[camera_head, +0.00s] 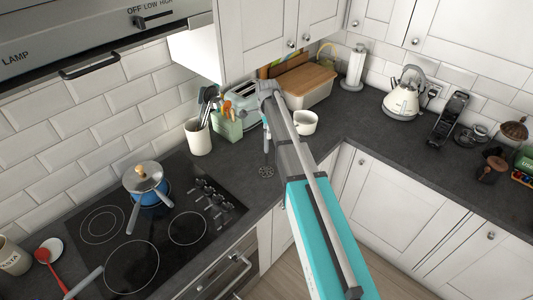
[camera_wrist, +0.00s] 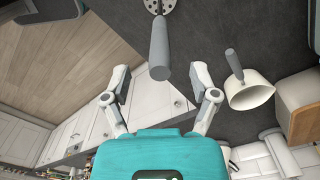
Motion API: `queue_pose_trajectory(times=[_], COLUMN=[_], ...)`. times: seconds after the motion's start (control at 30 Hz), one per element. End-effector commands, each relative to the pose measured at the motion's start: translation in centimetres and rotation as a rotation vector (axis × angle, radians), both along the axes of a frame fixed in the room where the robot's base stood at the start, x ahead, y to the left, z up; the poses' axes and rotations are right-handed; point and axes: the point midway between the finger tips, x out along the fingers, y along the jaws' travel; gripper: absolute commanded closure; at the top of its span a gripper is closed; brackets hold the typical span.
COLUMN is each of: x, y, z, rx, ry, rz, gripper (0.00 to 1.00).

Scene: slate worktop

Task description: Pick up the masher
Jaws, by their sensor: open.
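The masher (camera_wrist: 158,48) has a grey handle and a round perforated metal head, which is cut off by the top edge of the wrist view. In the head view its perforated head (camera_head: 266,171) shows low by the worktop, right of the hob, with the handle above it and partly hidden by my arm. My gripper (camera_wrist: 160,82) is open and empty. In the wrist view the handle's near end lies just beyond the gap between the fingertips, about midway between them. My fingers are not clear in the head view.
A white pot (camera_wrist: 250,93) with a grey handle stands close to the right finger; it also shows in the head view (camera_head: 304,122). A utensil crock (camera_head: 198,138), toaster (camera_head: 243,98) and wooden-lidded box (camera_head: 306,85) stand behind. The hob (camera_head: 187,228) holds a blue pan (camera_head: 149,190).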

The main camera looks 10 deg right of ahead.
Motion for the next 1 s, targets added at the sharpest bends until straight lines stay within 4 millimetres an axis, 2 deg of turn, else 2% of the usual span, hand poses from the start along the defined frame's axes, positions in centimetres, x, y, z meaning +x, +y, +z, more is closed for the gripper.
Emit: queue_pose_trajectory(times=[0.27,0.8,1.0], x=[0.0,0.0,0.0], y=[0.0,0.3,0.2], z=[-0.4,-4.3,-5.1], rx=[0.000,0.000,0.000], ry=[0.000,0.000,0.000], rz=[0.000,0.000,0.000], gripper=[0.23,0.23,0.23])
